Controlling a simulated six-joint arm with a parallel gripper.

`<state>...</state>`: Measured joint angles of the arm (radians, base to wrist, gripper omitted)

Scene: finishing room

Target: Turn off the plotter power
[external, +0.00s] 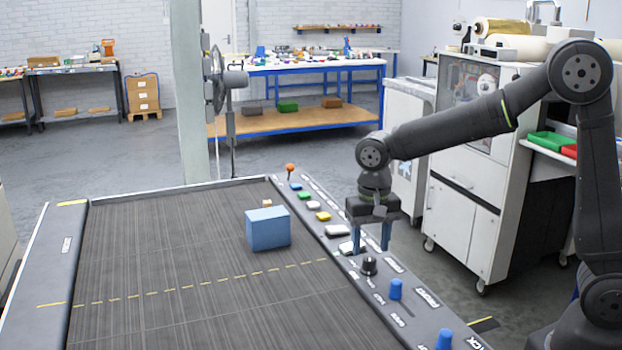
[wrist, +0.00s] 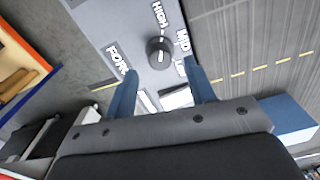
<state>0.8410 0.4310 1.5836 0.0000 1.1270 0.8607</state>
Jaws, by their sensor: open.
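The plotter bed (external: 170,260) is dark with a control strip along its right edge. On the strip are an orange-topped lever (external: 290,168), several coloured buttons such as a yellow one (external: 323,216), white switches (external: 350,247), a black knob (external: 369,266) and blue knobs (external: 396,289). I cannot tell which control is the power. My gripper (external: 371,248) is open and empty, pointing down over the strip near the black knob and a white switch. In the wrist view the black knob (wrist: 160,53) lies beyond my open fingertips (wrist: 161,80), near HIGH and MID labels; a white switch (wrist: 177,98) shows between the fingers.
A white cabinet (external: 470,190) on casters stands behind my arm. A fan on a pole (external: 217,80) and a cluttered blue workbench (external: 300,70) are behind.

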